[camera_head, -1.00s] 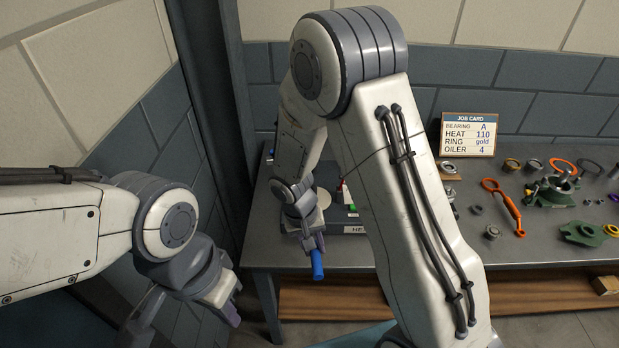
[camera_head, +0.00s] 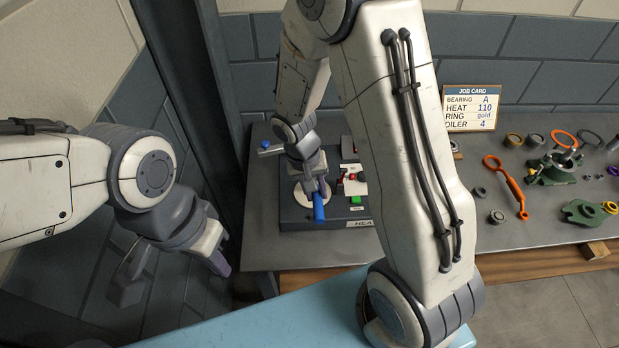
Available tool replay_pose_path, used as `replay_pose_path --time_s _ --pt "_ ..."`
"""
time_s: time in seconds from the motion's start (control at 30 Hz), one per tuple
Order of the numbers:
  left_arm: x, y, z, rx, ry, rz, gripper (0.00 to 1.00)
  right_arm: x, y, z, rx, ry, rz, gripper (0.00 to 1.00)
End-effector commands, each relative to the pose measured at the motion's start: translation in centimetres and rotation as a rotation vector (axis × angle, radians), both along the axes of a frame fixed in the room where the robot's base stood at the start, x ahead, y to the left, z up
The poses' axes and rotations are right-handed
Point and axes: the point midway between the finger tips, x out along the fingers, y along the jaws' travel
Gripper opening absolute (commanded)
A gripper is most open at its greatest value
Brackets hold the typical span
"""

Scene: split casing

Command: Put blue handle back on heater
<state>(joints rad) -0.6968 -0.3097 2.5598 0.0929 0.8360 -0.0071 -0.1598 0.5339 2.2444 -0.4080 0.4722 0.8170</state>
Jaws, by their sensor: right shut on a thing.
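The blue handle (camera_head: 318,208) is held upright, slightly tilted, in my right gripper (camera_head: 316,189), which is shut on it. The gripper and handle are in front of the heater (camera_head: 292,216), a dark box on the bench at the left. A pale round plate (camera_head: 299,197) on the heater is partly hidden behind the handle. I cannot tell whether the handle touches the heater. My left gripper (camera_head: 222,262) hangs at the left, off the bench, away from the heater; its fingers are too unclear to tell whether they are open.
A job card (camera_head: 471,108) stands at the back. An orange tool (camera_head: 508,187), rings and green castings (camera_head: 585,212) lie on the right of the bench. My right arm crosses the bench middle.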

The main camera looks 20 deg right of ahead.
Motion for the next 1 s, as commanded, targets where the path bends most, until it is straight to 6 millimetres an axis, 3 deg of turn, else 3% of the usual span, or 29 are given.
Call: replay_pose_path --time_s 0.27,0.57,1.0 --pt "0.0 0.0 -0.9 0.0 0.0 0.001 0.0 0.2 0.4 -1.1 0.0 -0.001 0.006 0.0" --pt "0.0 0.0 -3.0 0.0 0.0 0.004 0.0 0.1 0.3 -3.9 0.0 0.001 0.005 0.0" --pt "0.0 0.0 -2.9 0.0 0.0 0.004 0.0 -0.1 0.1 -3.4 0.001 -0.002 0.002 0.0"
